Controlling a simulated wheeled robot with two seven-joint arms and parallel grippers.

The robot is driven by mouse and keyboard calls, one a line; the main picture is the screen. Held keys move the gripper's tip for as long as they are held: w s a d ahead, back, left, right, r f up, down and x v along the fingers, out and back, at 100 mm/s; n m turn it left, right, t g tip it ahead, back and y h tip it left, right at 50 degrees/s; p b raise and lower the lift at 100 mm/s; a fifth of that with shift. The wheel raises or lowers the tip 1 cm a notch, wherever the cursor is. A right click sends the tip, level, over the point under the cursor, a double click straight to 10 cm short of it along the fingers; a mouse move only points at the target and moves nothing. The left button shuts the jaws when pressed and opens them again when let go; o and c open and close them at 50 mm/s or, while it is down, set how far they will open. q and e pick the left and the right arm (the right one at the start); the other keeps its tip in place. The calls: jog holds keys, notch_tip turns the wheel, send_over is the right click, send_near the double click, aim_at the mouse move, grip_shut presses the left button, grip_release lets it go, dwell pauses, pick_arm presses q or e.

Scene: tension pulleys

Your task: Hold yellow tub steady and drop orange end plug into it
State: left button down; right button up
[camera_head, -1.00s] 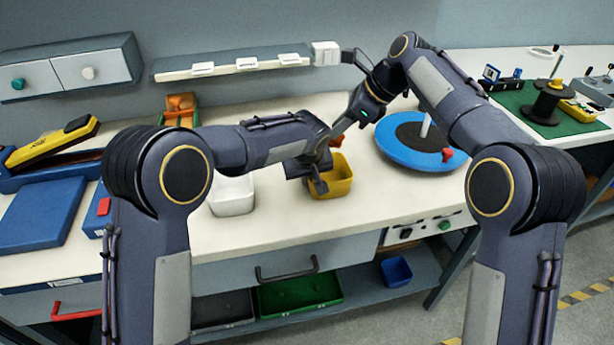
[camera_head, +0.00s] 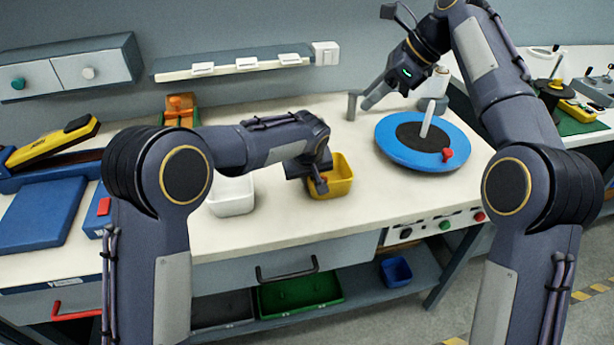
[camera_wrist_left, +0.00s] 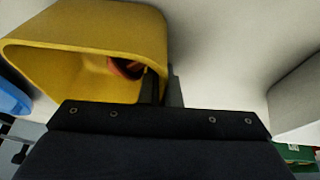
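The yellow tub (camera_head: 341,186) stands upright on the white bench top, and it fills the upper left of the left wrist view (camera_wrist_left: 55,45). My left gripper (camera_head: 318,181) is at the tub's left side, with its fingers (camera_wrist_left: 163,88) closed about the wall, one inside and one outside. A reddish-orange piece, apparently the end plug (camera_wrist_left: 124,68), lies inside the tub near the inner finger, partly hidden by it. My right gripper (camera_head: 362,103) is above the bench behind the tub, fingers apart and nothing visible between them.
A white tub (camera_head: 232,196) stands just left of the yellow tub. A blue disc (camera_head: 395,152) with an upright post and a red knob lies to the right. An orange-filled bin (camera_head: 181,112) stands at the back. The bench front is clear.

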jog(key=shift+s+d+r, duration=0.1)
jog(key=shift+d+r, duration=0.3)
jog(key=shift+r, duration=0.15)
pick_arm(q)
jog(key=c, duration=1.6)
grip_release()
jog(key=shift+o, duration=0.2)
